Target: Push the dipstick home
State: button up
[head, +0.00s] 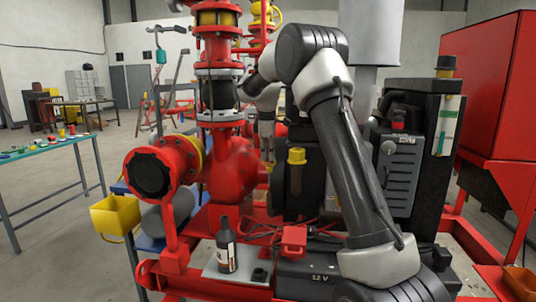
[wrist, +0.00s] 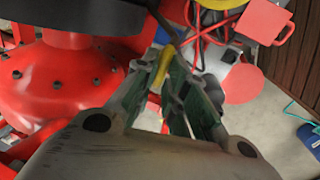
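My gripper (wrist: 172,75) points down in the wrist view, with its two green-padded fingers apart and a gap between them. A slim yellow piece (wrist: 163,66), which looks like the dipstick's handle, shows between the fingertips, close to the left finger. I cannot tell whether it touches a pad. Its lower part is hidden, so how far it sits in its tube does not show. In the head view my gripper (head: 266,130) hangs behind my forearm, between the red pump and the black engine. The dipstick cannot be made out clearly there.
A yellow cap (head: 296,156) stands on the black engine block near my gripper. The red pump body (head: 230,165) is close on the left. A dark bottle (head: 226,248) stands on a plate in front, with red cables beside it. A yellow bin (head: 115,217) hangs at left.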

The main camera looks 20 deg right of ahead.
aim_at(268, 164)
jog(key=shift+f, duration=0.1)
grip_shut()
notch_tip(268, 164, down, 4)
jog(key=shift+f, duration=0.25)
jog(key=o, duration=0.7)
grip_release()
jog(key=shift+o, duration=0.2)
notch_tip(268, 164, up, 12)
jog(key=s+a, duration=0.1)
jog(key=s, duration=0.1)
jog(key=shift+a+f, duration=0.1)
